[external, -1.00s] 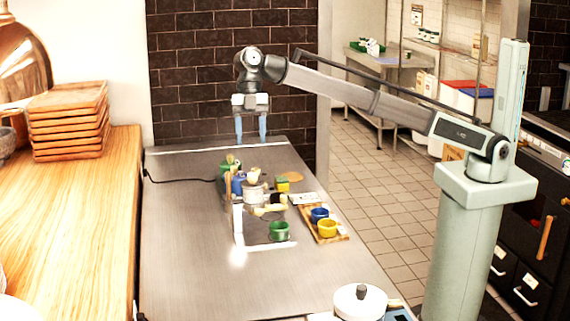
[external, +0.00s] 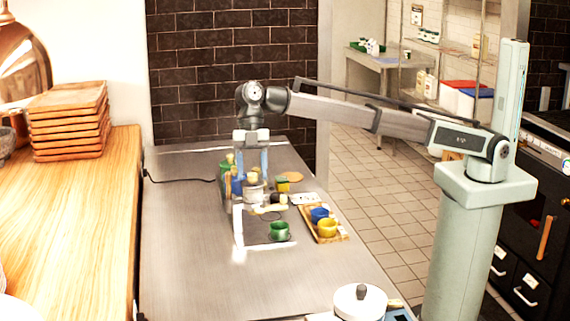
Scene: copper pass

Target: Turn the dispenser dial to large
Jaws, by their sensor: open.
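The dispenser is a small white stand (external: 238,222) on the steel table, with a pale round container (external: 254,192) at its top. Its dial is too small to make out, and so is its setting. A green cup (external: 279,231) stands at the front right of the stand. My gripper (external: 251,174) points down with its two blue fingers apart and nothing seen between them. It is just above or behind the round container; the exact gap cannot be told. The fingers partly cover the things behind.
A wooden tray (external: 336,239) at the right holds a blue cup (external: 319,214) and a yellow cup (external: 327,228). Green and blue containers crowd the dispenser's left. A small yellow-green box (external: 282,184) stands behind. The steel table (external: 185,270) is clear at front left.

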